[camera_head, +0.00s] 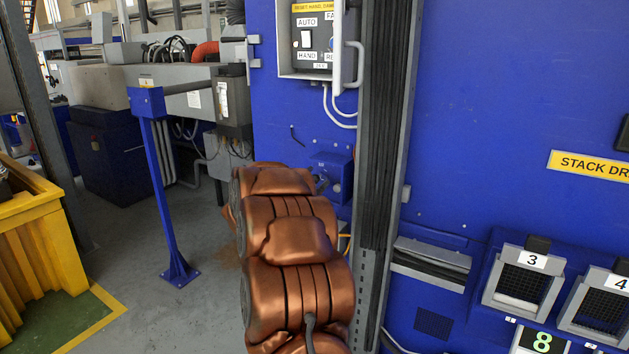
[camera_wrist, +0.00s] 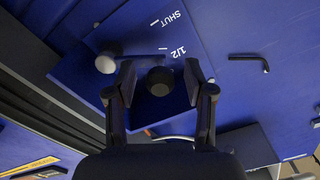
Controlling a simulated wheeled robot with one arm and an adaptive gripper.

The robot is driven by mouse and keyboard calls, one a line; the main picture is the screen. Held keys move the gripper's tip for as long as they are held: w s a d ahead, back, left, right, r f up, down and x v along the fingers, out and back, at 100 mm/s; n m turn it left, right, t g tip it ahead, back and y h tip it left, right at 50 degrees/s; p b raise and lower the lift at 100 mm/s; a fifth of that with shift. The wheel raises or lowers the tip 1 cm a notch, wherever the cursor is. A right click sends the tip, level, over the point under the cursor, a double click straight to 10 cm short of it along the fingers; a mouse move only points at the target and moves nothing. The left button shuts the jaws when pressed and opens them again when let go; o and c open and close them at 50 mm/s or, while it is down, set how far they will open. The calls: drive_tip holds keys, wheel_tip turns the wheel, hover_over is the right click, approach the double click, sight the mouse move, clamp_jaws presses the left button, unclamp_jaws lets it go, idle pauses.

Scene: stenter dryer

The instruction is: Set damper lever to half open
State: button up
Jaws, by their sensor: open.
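In the wrist view my gripper (camera_wrist: 160,84) is open, with one finger on each side of a dark round knob (camera_wrist: 158,79). The knob looks like the end of the damper lever; its shaft is hidden behind it. I cannot tell whether the fingers touch it. A scale on the blue panel shows the words SHUT (camera_wrist: 174,18) and 1/2 (camera_wrist: 177,51) with white tick marks; the knob appears near the 1/2 mark. In the head view a blue box (camera_head: 335,168) sits on the blue wall, and my arm hides the gripper.
A pale round knob (camera_wrist: 106,63) stands left of the fingers, and a black bent rod (camera_wrist: 250,59) is at right. The head view shows a control box (camera_head: 312,40), a grey vertical cable channel (camera_head: 383,120), a blue post (camera_head: 165,190) and a yellow bin (camera_head: 40,240).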

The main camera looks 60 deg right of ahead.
drive_tip(key=a, duration=1.2)
drive_tip(key=shift+s, duration=0.3)
